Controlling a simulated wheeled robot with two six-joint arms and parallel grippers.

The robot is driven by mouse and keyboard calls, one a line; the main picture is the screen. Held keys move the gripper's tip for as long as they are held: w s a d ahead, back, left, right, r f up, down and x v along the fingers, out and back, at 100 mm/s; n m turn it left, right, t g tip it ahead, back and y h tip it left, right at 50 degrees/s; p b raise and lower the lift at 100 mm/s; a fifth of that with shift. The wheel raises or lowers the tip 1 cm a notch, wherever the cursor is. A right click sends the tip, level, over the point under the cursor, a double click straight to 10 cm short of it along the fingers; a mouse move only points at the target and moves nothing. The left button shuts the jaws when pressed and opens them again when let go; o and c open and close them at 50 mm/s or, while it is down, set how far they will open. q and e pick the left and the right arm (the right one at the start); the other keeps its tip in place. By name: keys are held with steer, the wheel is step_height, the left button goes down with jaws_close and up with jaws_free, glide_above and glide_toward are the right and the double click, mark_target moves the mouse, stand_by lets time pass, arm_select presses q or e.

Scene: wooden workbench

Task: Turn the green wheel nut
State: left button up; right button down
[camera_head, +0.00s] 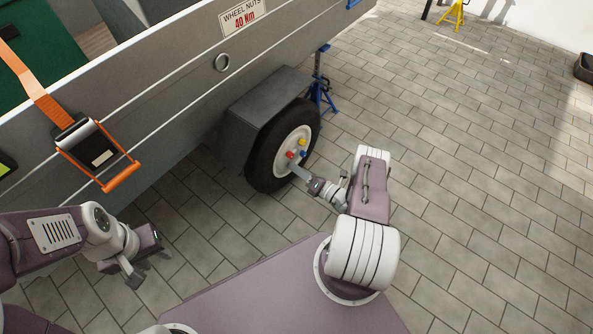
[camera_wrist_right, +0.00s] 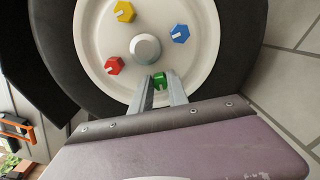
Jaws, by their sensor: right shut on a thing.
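The green wheel nut (camera_wrist_right: 159,82) sits low on the white wheel hub in the right wrist view, between the fingertips of my right gripper (camera_wrist_right: 158,90). The fingers are shut on it. In the head view my right gripper (camera_head: 298,170) reaches the wheel (camera_head: 278,148) from the right, and I cannot make out the green nut there. A red nut (camera_wrist_right: 114,66), a yellow nut (camera_wrist_right: 124,12) and a blue nut (camera_wrist_right: 180,34) surround the round centre cap (camera_wrist_right: 145,48). My left gripper (camera_head: 130,276) is open and empty above the paving, away from the wheel.
The grey trailer side (camera_head: 180,85) runs above the wheel, with a mudguard (camera_head: 262,98) over the tyre. A sign (camera_head: 241,17) reads "WHEEL NUTS 40 Nm". An orange ratchet strap (camera_head: 122,177) hangs at left. A blue stand (camera_head: 322,85) is behind the wheel.

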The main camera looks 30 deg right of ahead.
steer(key=shift+f+m+b, duration=0.15)
steer(key=shift+m+b, duration=1.55)
steer(key=shift+m, duration=6)
steer(key=c, duration=1.3)
jaws_free()
steer(key=shift+s, duration=0.1)
